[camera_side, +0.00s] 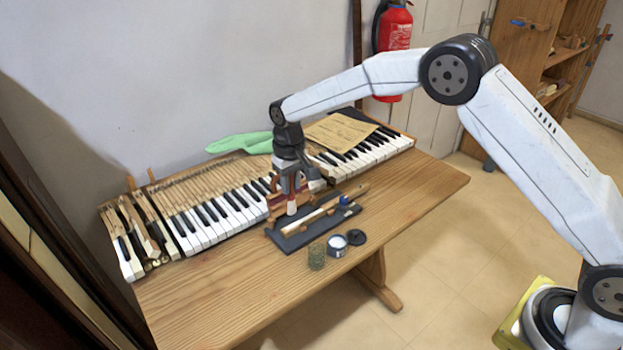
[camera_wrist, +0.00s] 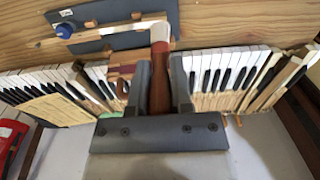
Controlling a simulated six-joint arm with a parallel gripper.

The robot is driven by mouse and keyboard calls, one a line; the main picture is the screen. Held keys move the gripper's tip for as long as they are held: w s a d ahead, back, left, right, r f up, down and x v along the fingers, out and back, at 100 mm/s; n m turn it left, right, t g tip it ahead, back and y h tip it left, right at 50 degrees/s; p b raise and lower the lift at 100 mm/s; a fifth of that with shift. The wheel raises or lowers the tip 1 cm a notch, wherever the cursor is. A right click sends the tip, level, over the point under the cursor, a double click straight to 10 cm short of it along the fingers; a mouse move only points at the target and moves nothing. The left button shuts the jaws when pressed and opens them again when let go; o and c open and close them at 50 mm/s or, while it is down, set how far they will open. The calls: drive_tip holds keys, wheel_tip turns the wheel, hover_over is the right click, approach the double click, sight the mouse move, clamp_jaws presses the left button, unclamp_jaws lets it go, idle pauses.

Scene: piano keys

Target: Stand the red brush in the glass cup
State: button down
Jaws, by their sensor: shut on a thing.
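My gripper (camera_side: 291,184) is shut on the red brush (camera_side: 292,207) above the left part of the dark tray. The brush hangs roughly upright with its pale end down. The wrist view shows its red-brown handle (camera_wrist: 160,85) between my two fingers (camera_wrist: 160,88) and its pale end pointing away from my wrist. I cannot tell whether its tip touches the tray. The glass cup (camera_side: 316,257), greenish and see-through, stands on the table in front of the tray, below and right of my gripper in the side view. It does not show in the wrist view.
The dark tray (camera_side: 288,243) holds a long wooden tool (camera_side: 318,214) and a blue item (camera_side: 344,200). A small tin (camera_side: 337,246) and a dark round lid (camera_side: 356,237) are right of the cup. Piano keys (camera_side: 215,224) line the back. The table's front left (camera_side: 215,300) is clear.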

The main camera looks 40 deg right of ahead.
drive_tip(key=s+d, duration=0.1)
drive_tip(key=s, duration=0.7)
drive_tip(key=shift+d+r, duration=0.15)
drive_tip(key=shift+r, duration=0.3)
drive_tip(key=shift+f, duration=0.2)
wheel_tip(320, 180, down, 11)
drive_tip(key=shift+r, duration=0.15)
idle(1.2)
drive_tip(key=shift+c, duration=2.2)
unclamp_jaws()
wheel_tip(320, 180, up, 8)
